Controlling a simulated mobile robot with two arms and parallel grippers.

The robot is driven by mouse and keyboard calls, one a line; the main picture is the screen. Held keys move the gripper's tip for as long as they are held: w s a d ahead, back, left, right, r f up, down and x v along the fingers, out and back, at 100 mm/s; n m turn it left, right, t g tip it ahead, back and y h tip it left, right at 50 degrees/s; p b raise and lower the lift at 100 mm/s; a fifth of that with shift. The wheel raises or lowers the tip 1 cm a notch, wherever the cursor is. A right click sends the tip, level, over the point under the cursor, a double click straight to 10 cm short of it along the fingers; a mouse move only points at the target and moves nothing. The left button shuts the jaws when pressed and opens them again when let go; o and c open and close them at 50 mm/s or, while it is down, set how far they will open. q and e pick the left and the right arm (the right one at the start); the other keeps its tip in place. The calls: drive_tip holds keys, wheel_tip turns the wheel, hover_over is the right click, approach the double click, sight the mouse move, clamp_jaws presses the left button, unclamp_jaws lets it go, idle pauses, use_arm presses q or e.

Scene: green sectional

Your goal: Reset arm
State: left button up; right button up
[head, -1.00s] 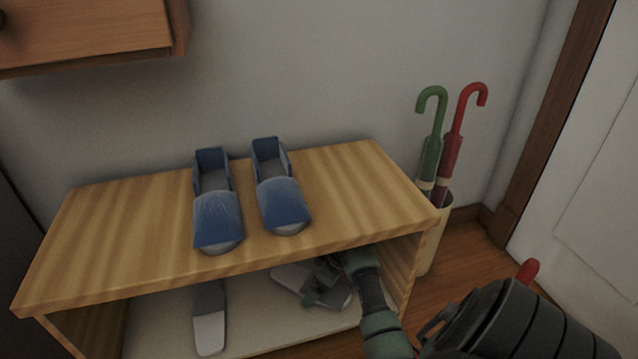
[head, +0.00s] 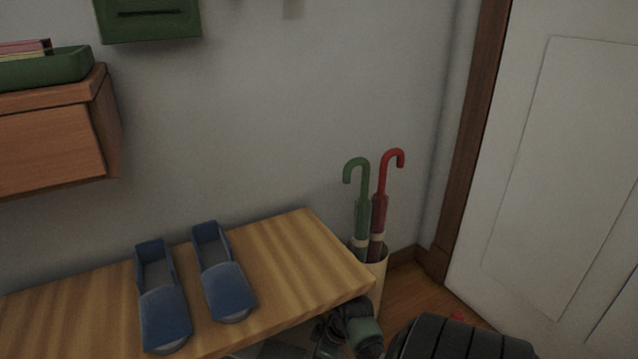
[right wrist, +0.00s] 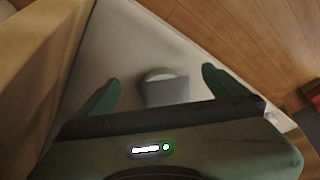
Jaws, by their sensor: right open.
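My right gripper (right wrist: 161,75) is open in the right wrist view, its two green fingers spread apart. A grey shoe (right wrist: 166,90) lies on the pale lower shelf (right wrist: 135,45) beyond the gripper, showing between the fingers; I cannot tell any contact. In the head view my right wrist and gripper (head: 335,340) are at the bottom, below the front right edge of the wooden shoe rack (head: 285,245), partly cut off by the frame. My left gripper is not in view.
Two blue shoes (head: 165,318) (head: 228,290) stand on the rack top. A holder (head: 379,285) with a green umbrella (head: 362,210) and a red umbrella (head: 379,215) stands right of the rack. A wall drawer (head: 50,150) hangs at left; a white door (head: 560,180) is at right.

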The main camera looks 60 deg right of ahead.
drive_tip(key=shift+s+d, duration=0.2)
drive_tip(key=shift+s, duration=0.4)
